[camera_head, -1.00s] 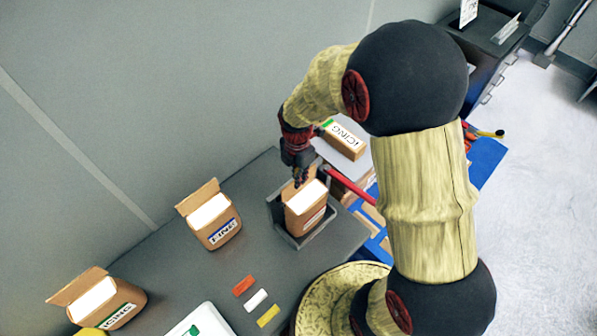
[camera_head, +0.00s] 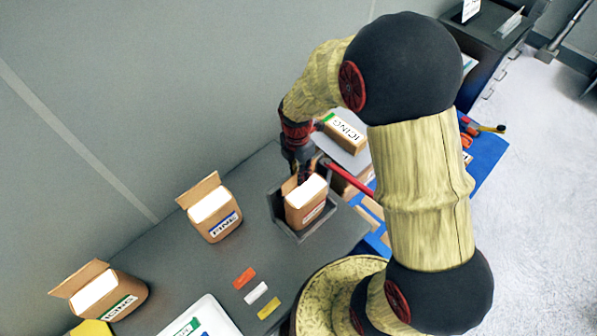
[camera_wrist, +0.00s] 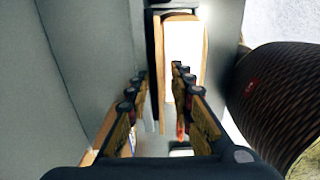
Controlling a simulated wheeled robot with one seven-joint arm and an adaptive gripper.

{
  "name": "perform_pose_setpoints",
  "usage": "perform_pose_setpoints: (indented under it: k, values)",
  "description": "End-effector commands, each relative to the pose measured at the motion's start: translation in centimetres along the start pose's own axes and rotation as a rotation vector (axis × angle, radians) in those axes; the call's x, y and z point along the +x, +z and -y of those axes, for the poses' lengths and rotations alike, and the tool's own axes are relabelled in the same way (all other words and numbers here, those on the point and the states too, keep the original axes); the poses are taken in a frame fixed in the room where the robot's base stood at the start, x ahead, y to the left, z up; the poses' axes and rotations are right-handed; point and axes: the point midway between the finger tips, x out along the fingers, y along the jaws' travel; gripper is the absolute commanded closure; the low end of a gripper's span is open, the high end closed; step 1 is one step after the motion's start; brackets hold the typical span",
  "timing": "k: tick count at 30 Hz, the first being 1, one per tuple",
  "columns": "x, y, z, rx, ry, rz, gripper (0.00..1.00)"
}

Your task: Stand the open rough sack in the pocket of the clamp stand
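The open sack with a red-edged label (camera_head: 314,214) stands upright in the pocket of the grey clamp stand (camera_head: 276,207). Its label text is too small to read. Its white fill (camera_head: 307,190) faces up and its brown flap stands at the back. My gripper (camera_head: 304,177) is just above and behind the sack, by the flap. In the wrist view my gripper (camera_wrist: 160,82) has its fingers apart, with the brown flap edge (camera_wrist: 155,75) showing in the gap and the white fill (camera_wrist: 183,60) beyond. I cannot tell whether a finger touches it.
An open sack marked FINE (camera_head: 224,227) and an open ICING sack (camera_head: 122,308) stand to the left on the grey table. An ICING box (camera_head: 343,133) lies behind the stand. Orange, white and yellow strips (camera_head: 256,293) lie in front. A red bar (camera_head: 350,179) is beside the stand.

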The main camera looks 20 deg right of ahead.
Motion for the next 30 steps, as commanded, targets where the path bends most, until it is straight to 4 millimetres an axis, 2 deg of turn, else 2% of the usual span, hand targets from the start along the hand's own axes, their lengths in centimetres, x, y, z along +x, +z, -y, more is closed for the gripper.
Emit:
perform_pose_setpoints:
  k: [8,11,21,25,30]
  values:
    - [-0.8,0.0,-0.1,0.000,0.002,0.001,0.77]
    - [-2.1,0.0,-0.1,0.000,0.003,0.001,0.77]
    - [-8.9,0.0,-0.1,0.000,0.003,0.001,0.77]
    - [-10.8,0.0,-0.1,0.000,0.003,0.001,0.77]
    - [-12.2,0.0,0.0,0.004,0.002,0.001,0.77]
